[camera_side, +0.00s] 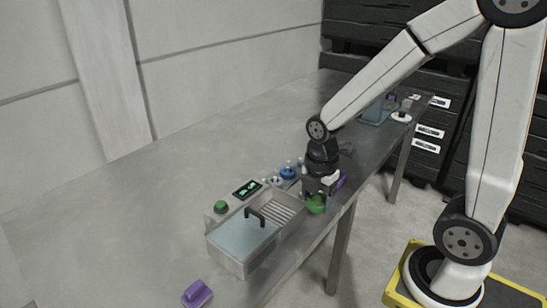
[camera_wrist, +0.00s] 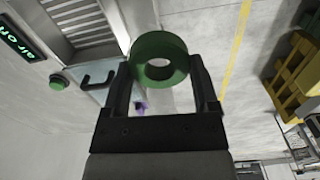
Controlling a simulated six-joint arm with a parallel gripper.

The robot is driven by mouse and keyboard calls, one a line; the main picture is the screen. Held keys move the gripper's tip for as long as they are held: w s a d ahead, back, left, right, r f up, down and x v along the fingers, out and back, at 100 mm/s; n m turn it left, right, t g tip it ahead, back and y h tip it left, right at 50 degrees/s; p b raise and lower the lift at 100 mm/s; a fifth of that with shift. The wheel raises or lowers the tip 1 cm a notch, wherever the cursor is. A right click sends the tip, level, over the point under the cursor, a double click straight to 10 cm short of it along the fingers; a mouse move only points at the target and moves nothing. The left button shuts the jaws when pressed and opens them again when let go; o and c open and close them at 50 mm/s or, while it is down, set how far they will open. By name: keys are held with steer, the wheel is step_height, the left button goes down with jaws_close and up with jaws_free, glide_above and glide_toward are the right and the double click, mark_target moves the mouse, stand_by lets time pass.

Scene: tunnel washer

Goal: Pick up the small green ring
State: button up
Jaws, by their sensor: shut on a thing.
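The small green ring (camera_wrist: 160,58) is a thick ring with a round hole, held between the two fingers of my gripper (camera_wrist: 162,75) in the wrist view. In the side view the green ring (camera_side: 316,204) shows just below my gripper (camera_side: 318,192), near the table's front edge and to the right of the washer. My gripper is shut on it. The wrist view shows the ring at the fingertips, with floor behind it. The side view does not clearly show whether the ring touches the table.
The washer (camera_side: 235,252) has a clear lid with a black handle, a slatted section, a green button (camera_side: 221,206) and a lit display. Blue items (camera_side: 288,172) stand behind the gripper. A purple object (camera_side: 197,294) lies at the front left. The table's left part is clear.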

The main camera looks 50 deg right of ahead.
steer(key=shift+s+r, duration=0.25)
steer(key=shift+s, duration=0.3)
stand_by(0.4)
steer(key=shift+w+d, duration=0.25)
steer(key=shift+w, duration=0.05)
steer(key=w+d+f+m, duration=0.1)
steer(key=w+d+m, duration=0.1)
steer(key=d, duration=0.6)
steer(key=w+d+f+m, duration=0.2)
steer(key=w+d, duration=0.3)
steer(key=d, duration=0.4)
steer(key=w+d+f+m, duration=0.1)
steer(key=w+d, duration=0.3)
steer(key=d, duration=0.4)
steer(key=shift+d+f+m, duration=0.15)
steer(key=shift+f+m, duration=0.15)
steer(key=shift+m, duration=0.2)
steer(key=shift+f, duration=0.2)
steer(key=shift+f, duration=2.6)
